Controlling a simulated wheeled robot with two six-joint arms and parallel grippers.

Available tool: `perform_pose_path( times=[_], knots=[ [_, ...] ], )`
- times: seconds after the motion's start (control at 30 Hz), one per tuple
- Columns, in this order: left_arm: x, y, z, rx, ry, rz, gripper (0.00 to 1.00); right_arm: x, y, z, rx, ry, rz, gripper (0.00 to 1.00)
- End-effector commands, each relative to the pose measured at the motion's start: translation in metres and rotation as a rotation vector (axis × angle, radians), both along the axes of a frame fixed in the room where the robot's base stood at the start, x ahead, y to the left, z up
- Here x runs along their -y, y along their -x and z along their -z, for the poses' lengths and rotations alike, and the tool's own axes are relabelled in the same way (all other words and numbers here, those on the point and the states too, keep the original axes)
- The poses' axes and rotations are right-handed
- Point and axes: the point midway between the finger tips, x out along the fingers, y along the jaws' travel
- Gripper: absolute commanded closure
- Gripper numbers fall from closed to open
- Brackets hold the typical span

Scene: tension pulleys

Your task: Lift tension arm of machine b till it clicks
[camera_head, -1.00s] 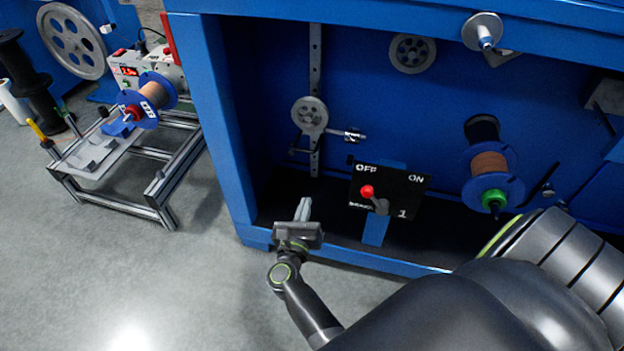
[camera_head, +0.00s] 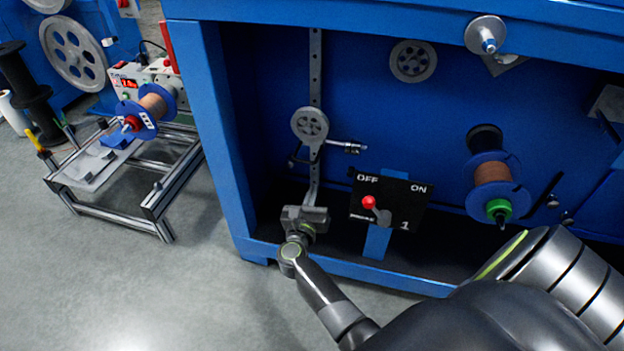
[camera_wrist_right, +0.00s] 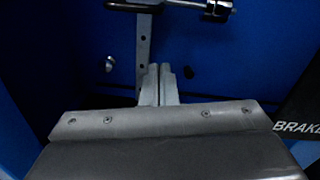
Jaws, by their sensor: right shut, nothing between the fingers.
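The tension arm is a grey pulley wheel (camera_head: 310,125) with a short horizontal rod (camera_head: 345,147) at its lower right, in front of a vertical perforated bar (camera_head: 315,70) inside the blue machine. The rod crosses the top of the right wrist view (camera_wrist_right: 180,5), with the bar (camera_wrist_right: 143,45) below it. My right gripper (camera_head: 312,187) is shut and empty, pointing up below the rod. Its fingertips (camera_wrist_right: 160,70) appear below the rod with a visible gap. The lower bar is partly hidden behind the fingers. My left gripper is not in view.
A black OFF/ON panel (camera_head: 388,202) with a red-knobbed lever (camera_head: 369,202) stands just right of my gripper. The blue frame post (camera_head: 215,130) is to the left. A copper spool (camera_head: 492,174) is further right. A small bench machine (camera_head: 148,95) stands outside at left.

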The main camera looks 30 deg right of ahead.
Motion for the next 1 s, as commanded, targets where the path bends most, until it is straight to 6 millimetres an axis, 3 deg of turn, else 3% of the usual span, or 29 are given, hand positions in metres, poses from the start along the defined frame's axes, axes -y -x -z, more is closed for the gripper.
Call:
perform_pose_path(
  times=[0.1, 0.2, 0.4, 0.83, 1.0],
  knots=[
    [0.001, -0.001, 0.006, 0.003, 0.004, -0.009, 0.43, 0.016, -0.016, -0.002, 0.002, 0.002, 0.0, 1.0],
    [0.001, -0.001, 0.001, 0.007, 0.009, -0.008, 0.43, 0.014, -0.019, -0.021, 0.003, -0.001, -0.001, 1.0],
    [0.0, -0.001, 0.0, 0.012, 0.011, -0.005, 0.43, 0.014, -0.023, -0.037, 0.001, 0.0, -0.002, 1.0],
    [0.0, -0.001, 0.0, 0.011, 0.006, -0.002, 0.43, 0.014, -0.024, -0.039, -0.001, 0.0, -0.002, 1.0],
    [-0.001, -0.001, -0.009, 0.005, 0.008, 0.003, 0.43, 0.014, -0.024, -0.049, -0.001, 0.0, -0.002, 1.0]
  ],
)
